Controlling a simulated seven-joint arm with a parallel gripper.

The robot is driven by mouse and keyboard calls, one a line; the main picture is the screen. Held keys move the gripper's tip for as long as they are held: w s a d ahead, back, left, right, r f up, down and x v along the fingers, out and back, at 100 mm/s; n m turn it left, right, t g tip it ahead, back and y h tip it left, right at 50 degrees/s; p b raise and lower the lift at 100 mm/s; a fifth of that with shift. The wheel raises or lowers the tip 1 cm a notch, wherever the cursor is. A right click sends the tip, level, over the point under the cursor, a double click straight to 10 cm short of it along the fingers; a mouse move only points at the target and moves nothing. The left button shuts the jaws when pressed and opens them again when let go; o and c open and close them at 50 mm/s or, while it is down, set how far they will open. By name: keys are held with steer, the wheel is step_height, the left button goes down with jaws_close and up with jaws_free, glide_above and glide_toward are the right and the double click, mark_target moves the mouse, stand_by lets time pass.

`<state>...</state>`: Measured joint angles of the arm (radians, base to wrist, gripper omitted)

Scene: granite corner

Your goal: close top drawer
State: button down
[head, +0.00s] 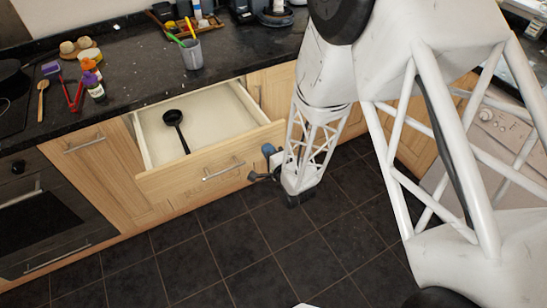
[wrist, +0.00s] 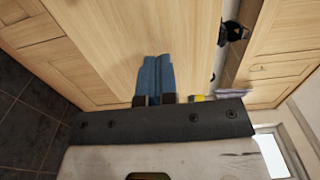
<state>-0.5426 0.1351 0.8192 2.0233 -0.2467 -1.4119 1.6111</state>
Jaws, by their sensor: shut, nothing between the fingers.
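The top drawer (head: 205,167) is pulled out of the light wood cabinet below the counter. Its cream inside holds a black ladle (head: 175,121). A metal bar handle (head: 223,172) is on its front. My gripper (head: 268,150) is at the right end of the drawer front, to the right of the handle. In the wrist view its blue fingers (wrist: 155,76) are together, empty, and point at a light wood panel (wrist: 105,45). I cannot tell whether the fingertips touch the wood.
The dark counter (head: 130,85) holds a grey utensil cup (head: 192,54), bottles (head: 94,86), red tongs (head: 71,95) and a wooden spoon (head: 42,98). An oven (head: 45,210) is at the left. The dark tiled floor (head: 230,240) in front of the drawer is clear.

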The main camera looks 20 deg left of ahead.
steer(key=shift+w+a, duration=0.5)
steer(key=shift+w+a, duration=0.1)
steer(key=x, duration=3.1)
steer(key=shift+w+a+f, duration=0.15)
steer(key=shift+w+a, duration=0.4)
steer(key=shift+w, duration=0.05)
steer(key=shift+s, duration=0.1)
steer(key=shift+s+d, duration=0.35)
steer(key=shift+d, duration=0.05)
glide_above(245, 126)
steer(key=shift+a, duration=0.1)
